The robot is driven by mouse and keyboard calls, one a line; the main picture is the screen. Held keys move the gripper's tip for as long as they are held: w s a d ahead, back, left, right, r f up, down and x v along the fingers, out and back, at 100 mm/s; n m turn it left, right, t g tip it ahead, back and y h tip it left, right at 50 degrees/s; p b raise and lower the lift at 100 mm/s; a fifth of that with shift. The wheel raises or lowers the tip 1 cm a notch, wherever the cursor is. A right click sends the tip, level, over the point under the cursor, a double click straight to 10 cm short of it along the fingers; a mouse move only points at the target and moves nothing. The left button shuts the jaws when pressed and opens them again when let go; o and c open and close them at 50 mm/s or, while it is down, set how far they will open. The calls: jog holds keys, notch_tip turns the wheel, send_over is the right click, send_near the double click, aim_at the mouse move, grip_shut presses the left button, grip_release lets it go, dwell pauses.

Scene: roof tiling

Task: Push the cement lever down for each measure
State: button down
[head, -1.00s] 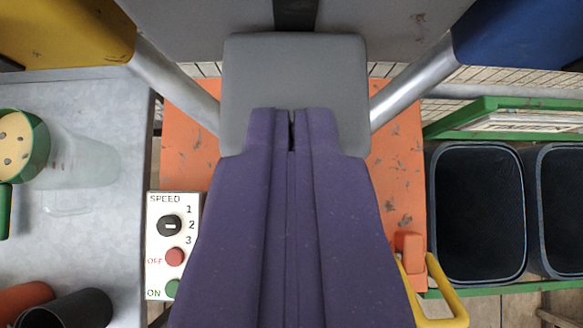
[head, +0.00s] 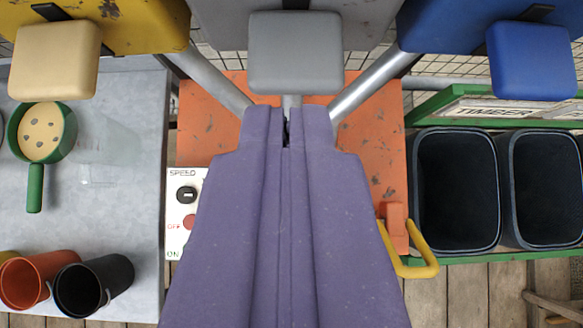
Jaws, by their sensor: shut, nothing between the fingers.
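My purple gripper (head: 286,125) is shut and empty, pointing up the picture from the bottom middle. Just beyond its tips is a grey lever paddle (head: 295,52) on a thin metal stem, in front of a grey hopper (head: 230,15). A gap shows between the tips and the paddle, though the stem runs down behind the tips, so contact there cannot be told. A tan paddle (head: 54,60) hangs before the yellow hopper (head: 130,25) at left. A blue paddle (head: 532,62) hangs before the blue hopper (head: 440,25) at right. No label on the grey hopper is visible.
An orange machine (head: 375,150) lies below, with a speed panel (head: 187,215) and yellow handle (head: 415,268). The grey table (head: 130,270) holds a green sieve (head: 36,180), a clear vessel (head: 105,150) and cups (head: 95,285). Black bins (head: 455,190) stand at right. Metal struts (head: 365,88) flank the paddle.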

jog(key=p+v, duration=0.1)
jog(key=v, duration=0.3)
jog(key=shift+d, duration=0.15)
jog(key=shift+f, duration=0.1)
dwell(0.3)
jog(key=w+a+r+t+h+b, duration=0.1)
jog(key=w+a+r+t+b, duration=0.15)
jog(key=r+b, duration=0.45)
jog(key=w+a+r+t+h+b, duration=0.1)
jog(key=w+a+r+h+b, duration=0.2)
jog(key=b, duration=0.8)
jog(key=s+a+r+t+y+b, duration=0.1)
jog(key=s+a+r+y+b, duration=0.1)
jog(key=s+a+r+b, duration=0.2)
jog(key=s+a+r+t+y+b, duration=0.2)
jog(key=s+a+r+b, duration=0.2)
jog(key=s+r+b, duration=0.3)
notch_tip(320, 180, up, 4)
jog(key=shift+s+r+b, duration=0.1)
jog(key=shift+s+b, duration=0.2)
jog(key=shift+s, duration=0.45)
